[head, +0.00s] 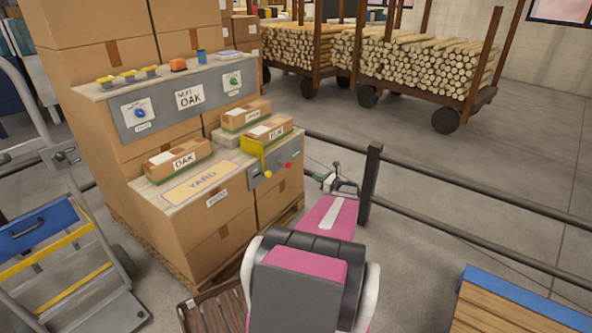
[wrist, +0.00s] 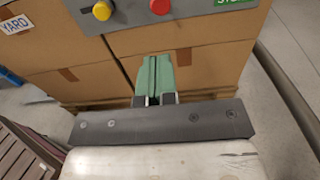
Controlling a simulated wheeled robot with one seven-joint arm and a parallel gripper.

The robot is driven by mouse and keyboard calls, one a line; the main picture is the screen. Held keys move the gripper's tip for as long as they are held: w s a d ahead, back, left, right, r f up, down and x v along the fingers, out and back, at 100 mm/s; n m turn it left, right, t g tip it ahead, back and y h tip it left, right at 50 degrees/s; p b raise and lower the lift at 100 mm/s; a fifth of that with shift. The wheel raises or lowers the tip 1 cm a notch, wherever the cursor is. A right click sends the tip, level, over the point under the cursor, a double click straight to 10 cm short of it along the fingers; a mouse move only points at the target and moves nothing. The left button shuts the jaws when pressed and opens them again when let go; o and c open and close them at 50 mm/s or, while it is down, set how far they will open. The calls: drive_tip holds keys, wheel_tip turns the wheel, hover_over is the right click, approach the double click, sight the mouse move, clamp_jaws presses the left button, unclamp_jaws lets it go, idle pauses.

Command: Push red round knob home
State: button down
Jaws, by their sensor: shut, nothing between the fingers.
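The red round knob (head: 289,165) is on the grey panel (head: 262,181) at the front of the low box bench, right of a yellow round knob (head: 267,172). In the wrist view the red knob (wrist: 160,6) is cut by the top edge, with the yellow knob (wrist: 102,10) to its left. My gripper (head: 321,177) is right of the panel in the head view, apart from the knob. In the wrist view its green fingers (wrist: 154,59) are shut together and empty, with their tips below the red knob in the picture. How far the knob sticks out is unclear.
A dark post (head: 371,185) and rails stand right of my arm. A hand truck (head: 75,240) stands at left, and a wood-topped blue-edged piece (head: 510,310) at lower right.

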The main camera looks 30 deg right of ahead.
sight(290, 166)
drive_tip(key=x, duration=1.4)
drive_tip(key=shift+x, duration=1.8)
drive_tip(key=shift+s, duration=0.1)
drive_tip(key=shift+s+d, duration=0.1)
drive_tip(key=shift+s, duration=0.25)
drive_tip(key=v, duration=1.3)
drive_tip(key=shift+s, duration=0.25)
